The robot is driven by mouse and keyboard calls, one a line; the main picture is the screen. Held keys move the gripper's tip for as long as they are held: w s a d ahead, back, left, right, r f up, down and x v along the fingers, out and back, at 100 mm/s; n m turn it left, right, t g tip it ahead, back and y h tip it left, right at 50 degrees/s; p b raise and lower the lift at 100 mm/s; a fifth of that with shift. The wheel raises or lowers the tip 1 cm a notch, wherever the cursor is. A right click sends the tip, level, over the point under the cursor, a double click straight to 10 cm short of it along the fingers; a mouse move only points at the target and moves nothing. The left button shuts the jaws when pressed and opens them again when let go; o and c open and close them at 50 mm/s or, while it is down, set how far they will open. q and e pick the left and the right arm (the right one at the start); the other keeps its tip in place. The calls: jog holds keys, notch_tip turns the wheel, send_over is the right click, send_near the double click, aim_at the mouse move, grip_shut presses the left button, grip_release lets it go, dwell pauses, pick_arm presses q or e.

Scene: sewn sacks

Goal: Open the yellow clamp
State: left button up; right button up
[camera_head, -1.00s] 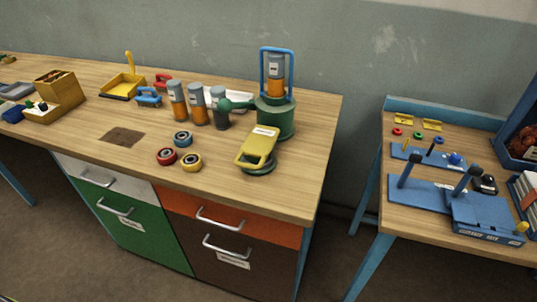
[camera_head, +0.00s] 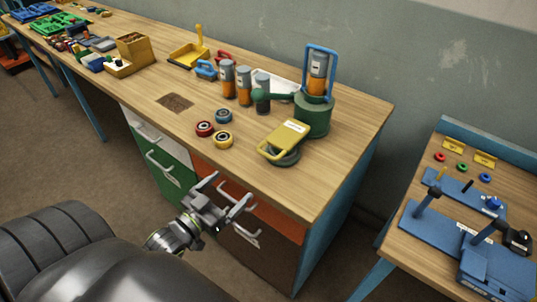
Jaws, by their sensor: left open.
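The yellow clamp (camera_head: 285,138) sits on the wooden workbench near its front right edge. It has a yellow loop handle at its left end and a pale label on top. A dark green round base (camera_head: 285,158) shows under it. My left gripper (camera_head: 227,192) is open and empty, in front of the drawers and below the bench top, left of and nearer than the clamp. It does not touch the clamp. My right gripper is not in view.
A green press with a blue frame (camera_head: 313,115) stands just behind the clamp. Grey-orange cylinders (camera_head: 244,85) stand behind. A second table (camera_head: 398,245) is at right.

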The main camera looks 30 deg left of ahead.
aim_at(264, 156)
pick_arm(q)
jog(key=w+b, duration=0.1)
jog(key=w, duration=0.3)
jog(key=w+b, duration=0.1)
jog(key=w, duration=0.4)
jog(key=w+d+b, duration=0.1)
jog(key=w, duration=0.4)
jog(key=shift+w+d, duration=0.1)
jog(key=shift+w, duration=0.65)
jog(key=c, duration=1.2)
jog(key=shift+c, duration=0.4)
